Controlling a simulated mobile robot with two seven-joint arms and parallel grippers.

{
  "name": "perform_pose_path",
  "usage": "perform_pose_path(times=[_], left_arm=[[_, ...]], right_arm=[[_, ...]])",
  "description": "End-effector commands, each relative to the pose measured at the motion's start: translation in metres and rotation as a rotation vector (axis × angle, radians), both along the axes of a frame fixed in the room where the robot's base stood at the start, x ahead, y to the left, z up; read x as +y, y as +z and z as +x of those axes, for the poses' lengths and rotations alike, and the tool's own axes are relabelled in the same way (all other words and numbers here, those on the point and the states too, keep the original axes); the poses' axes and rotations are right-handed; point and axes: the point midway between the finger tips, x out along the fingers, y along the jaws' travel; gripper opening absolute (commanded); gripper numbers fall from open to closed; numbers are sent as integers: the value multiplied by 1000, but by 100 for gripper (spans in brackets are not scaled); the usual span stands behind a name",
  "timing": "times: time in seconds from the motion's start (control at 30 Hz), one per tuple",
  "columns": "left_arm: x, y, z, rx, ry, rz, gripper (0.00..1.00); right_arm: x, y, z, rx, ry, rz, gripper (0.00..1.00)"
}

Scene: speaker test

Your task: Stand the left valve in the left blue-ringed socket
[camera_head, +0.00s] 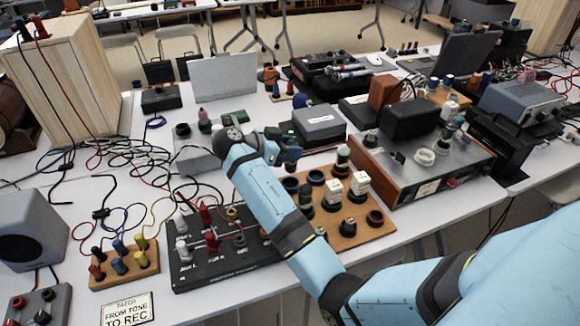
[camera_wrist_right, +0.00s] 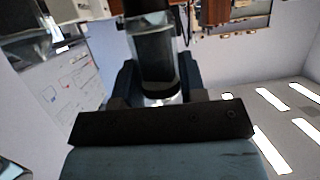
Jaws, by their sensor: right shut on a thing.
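My right gripper (camera_head: 290,152) is above the back left part of the wooden socket board (camera_head: 376,234) in the head view. In the wrist view the gripper (camera_wrist_right: 158,84) is shut on a clear glass valve (camera_wrist_right: 153,44) with dark bands, which stands between the fingers. In the head view the held valve is mostly hidden by the gripper and cannot be made out. The left blue-ringed socket (camera_head: 290,185) shows just below the gripper, and a second blue-ringed socket (camera_head: 316,177) is to its right. Both look empty. My left gripper is not in view.
White labelled blocks (camera_head: 333,190) and several dark-ringed sockets (camera_head: 375,217) are on the board. A dark panel with plugs and cables (camera_head: 215,272) lies to its left. A wood-sided amplifier (camera_head: 430,172) stands close behind right. A grey box (camera_head: 318,122) is behind the gripper.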

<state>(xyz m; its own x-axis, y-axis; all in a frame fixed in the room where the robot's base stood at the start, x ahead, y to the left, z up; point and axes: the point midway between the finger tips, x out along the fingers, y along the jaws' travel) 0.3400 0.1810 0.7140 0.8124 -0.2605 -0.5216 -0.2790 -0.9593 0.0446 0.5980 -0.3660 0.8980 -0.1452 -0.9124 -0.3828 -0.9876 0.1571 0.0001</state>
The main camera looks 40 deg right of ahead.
Motion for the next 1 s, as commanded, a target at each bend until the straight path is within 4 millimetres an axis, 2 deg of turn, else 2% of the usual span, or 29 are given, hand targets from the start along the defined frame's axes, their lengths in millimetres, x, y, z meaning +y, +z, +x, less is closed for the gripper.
perform_pose_path(times=[0.27,0.4,0.5,0.97,1.0], left_arm=[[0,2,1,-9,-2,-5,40],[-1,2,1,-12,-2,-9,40],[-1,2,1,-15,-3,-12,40],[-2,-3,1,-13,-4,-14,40],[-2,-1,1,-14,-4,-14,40]], right_arm=[[0,-24,0,3,1,-1,14],[0,-46,0,3,1,-2,14],[0,-55,0,2,2,-2,14],[0,-63,0,0,0,0,14],[0,-61,0,0,0,0,45]])
